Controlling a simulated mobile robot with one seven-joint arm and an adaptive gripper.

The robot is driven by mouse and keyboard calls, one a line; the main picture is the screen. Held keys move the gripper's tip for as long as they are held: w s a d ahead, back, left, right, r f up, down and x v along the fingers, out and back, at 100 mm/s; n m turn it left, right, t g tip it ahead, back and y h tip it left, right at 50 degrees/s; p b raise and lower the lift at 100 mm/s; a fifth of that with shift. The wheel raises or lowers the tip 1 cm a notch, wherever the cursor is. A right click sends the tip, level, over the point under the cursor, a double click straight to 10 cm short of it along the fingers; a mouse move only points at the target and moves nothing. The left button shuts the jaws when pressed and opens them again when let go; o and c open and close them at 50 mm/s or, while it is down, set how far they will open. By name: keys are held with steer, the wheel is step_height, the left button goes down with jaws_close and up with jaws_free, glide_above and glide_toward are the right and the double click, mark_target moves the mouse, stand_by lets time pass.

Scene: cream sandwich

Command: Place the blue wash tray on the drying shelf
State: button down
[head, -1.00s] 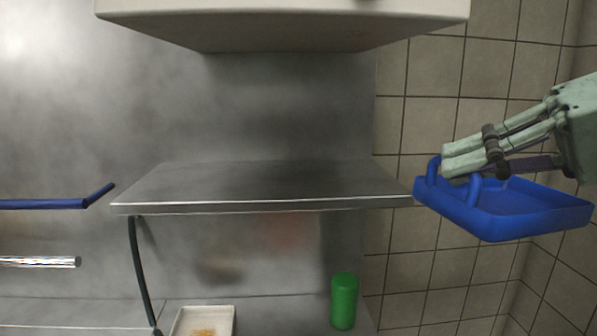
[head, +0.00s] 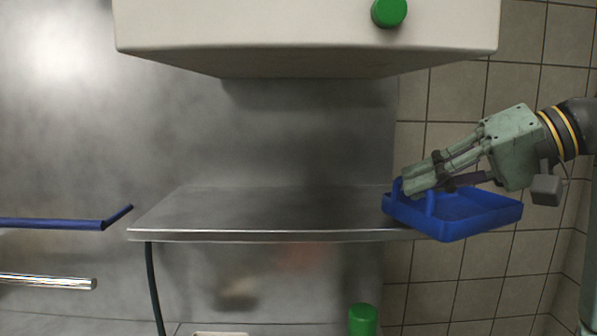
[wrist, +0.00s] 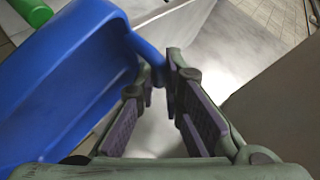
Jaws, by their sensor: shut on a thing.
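The blue wash tray (head: 470,213) is held level by a handle at its left end. My gripper (head: 408,186) is shut on that handle. In the head view the tray's left end overlaps the right end of the grey metal drying shelf (head: 250,212), and most of the tray extends past the shelf's right edge. I cannot tell whether they touch. In the wrist view the tray (wrist: 75,75) fills the left side, and my gripper's fingers (wrist: 165,85) are around its handle.
A white hood-like box (head: 300,30) with a green knob (head: 388,12) hangs above the shelf. A green cylinder (head: 362,321) stands below. A blue bar (head: 55,223) and a shiny rod (head: 45,282) are at the left. The shelf's visible top is bare.

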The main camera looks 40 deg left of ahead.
steer(key=s+a, duration=0.1)
steer(key=a, duration=0.4)
steer(key=s+a+b, duration=0.1)
steer(key=a, duration=0.3)
steer(key=s+a+b, duration=0.1)
steer(key=a, duration=0.4)
steer(key=shift+a, duration=0.35)
steer(key=b+x, duration=0.1)
steer(key=x, duration=0.1)
steer(key=r+b+x, duration=0.1)
steer(key=x, duration=0.1)
steer(key=shift+s+a, duration=0.1)
steer(key=shift+a, duration=0.15)
steer(key=shift+d+r, duration=0.15)
steer(key=c, duration=1.7)
jaws_free()
steer(key=v, duration=0.7)
steer(key=shift+d+b, duration=0.2)
steer(key=shift+b, duration=0.25)
